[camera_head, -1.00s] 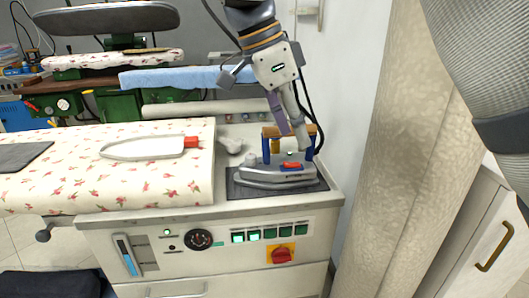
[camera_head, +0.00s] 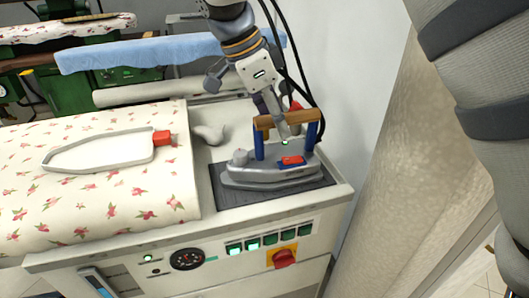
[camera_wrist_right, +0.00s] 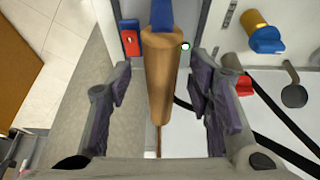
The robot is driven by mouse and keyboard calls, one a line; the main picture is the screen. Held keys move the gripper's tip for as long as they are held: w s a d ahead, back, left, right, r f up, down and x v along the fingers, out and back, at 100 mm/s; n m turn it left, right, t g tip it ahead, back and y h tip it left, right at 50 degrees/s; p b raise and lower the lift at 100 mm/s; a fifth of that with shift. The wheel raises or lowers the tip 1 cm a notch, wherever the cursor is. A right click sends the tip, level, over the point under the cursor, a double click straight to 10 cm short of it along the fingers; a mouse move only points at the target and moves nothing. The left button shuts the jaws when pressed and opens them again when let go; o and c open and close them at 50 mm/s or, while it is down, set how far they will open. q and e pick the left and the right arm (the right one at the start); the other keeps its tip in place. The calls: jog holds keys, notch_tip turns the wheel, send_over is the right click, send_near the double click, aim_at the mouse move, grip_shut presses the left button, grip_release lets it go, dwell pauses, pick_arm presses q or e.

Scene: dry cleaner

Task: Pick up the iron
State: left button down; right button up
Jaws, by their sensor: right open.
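The iron (camera_head: 262,172) has a grey metal body, blue posts and a wooden handle. It sits flat on a dark pad (camera_head: 232,198) at the right end of the pressing table. My right gripper (camera_head: 281,126) is open at the handle, coming from above and behind. In the right wrist view the wooden handle (camera_wrist_right: 161,85) lies between the two open fingers, with a visible gap on each side. In the head view only part of the fingers shows. My left gripper is not in view.
A flat, grey-rimmed iron sole plate with a red tip (camera_head: 100,152) lies on the floral ironing cover (camera_head: 150,195) to the left. A wall stands close on the right. Dark cables hang behind the iron. Control buttons line the table's front (camera_head: 268,241).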

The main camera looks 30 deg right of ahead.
jog(key=shift+d+f, duration=0.25)
jog(key=shift+f, duration=0.4)
grip_shut()
jog(key=shift+r, duration=0.2)
